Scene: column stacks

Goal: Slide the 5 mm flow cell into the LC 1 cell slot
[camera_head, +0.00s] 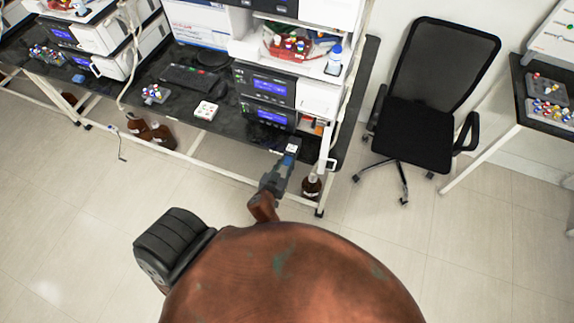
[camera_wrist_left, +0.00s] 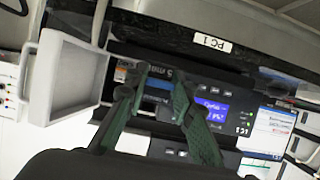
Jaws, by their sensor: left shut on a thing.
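My left gripper (camera_head: 288,158) reaches up to the front of the LC stack (camera_head: 265,95). It is shut on the flow cell (camera_head: 292,148), a small block with a white patch, at the bench's front edge. In the left wrist view my left gripper's green-grey fingers (camera_wrist_left: 160,85) stand either side of the grey flow cell (camera_wrist_left: 157,98), in front of a dark module with a blue display (camera_wrist_left: 214,110). The cell slot's opening cannot be made out; the fingers and cell cover that part. I cannot tell whether the cell touches the module. My right gripper is not in view.
A white open box-like part (camera_wrist_left: 66,82) is close left of the fingers in the wrist view. A black chair (camera_head: 425,100) stands right; brown bottles (camera_head: 311,187) sit below.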

